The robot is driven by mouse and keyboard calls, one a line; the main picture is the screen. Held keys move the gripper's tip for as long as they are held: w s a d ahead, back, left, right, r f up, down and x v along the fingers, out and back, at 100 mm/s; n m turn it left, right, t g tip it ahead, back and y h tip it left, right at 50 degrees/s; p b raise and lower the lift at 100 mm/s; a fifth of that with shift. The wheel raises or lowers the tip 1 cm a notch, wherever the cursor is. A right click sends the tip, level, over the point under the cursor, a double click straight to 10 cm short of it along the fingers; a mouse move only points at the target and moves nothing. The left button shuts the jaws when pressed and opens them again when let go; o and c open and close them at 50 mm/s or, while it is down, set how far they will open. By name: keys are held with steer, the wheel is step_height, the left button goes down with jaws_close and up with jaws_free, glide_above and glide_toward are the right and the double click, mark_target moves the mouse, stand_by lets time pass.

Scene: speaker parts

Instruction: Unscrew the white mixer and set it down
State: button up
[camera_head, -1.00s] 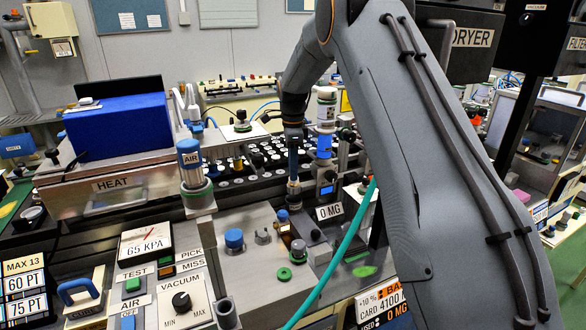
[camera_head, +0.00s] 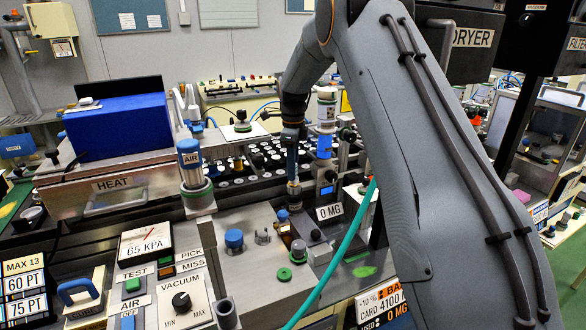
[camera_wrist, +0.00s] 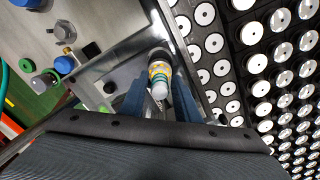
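The white mixer (camera_wrist: 159,76) is a slim white piece with yellow and teal bands. In the wrist view it lies between my gripper's two blue fingers, its white end toward the camera and its far end at a dark round base. My gripper (camera_wrist: 158,92) has a finger on each side of it; whether they press on it is unclear. In the head view my gripper (camera_head: 292,168) points down, and the pale lower part of the mixer (camera_head: 294,188) shows beneath it. The mixer's upper part is hidden there by the gripper.
A black rack (camera_head: 262,150) of round white-topped pieces stands close behind and beside my gripper. Blue-capped bottle (camera_head: 192,165) is to the left. Small knobs and caps stand on the grey plate (camera_head: 262,222) in front. A teal hose (camera_head: 335,258) crosses at right.

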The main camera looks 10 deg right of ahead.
steer(key=shift+c, duration=0.2)
steer(key=c, duration=0.5)
steer(key=shift+n, duration=0.9)
steer(key=shift+n, duration=0.9)
steer(key=shift+s+n, duration=0.1)
steer(key=shift+n, duration=0.7)
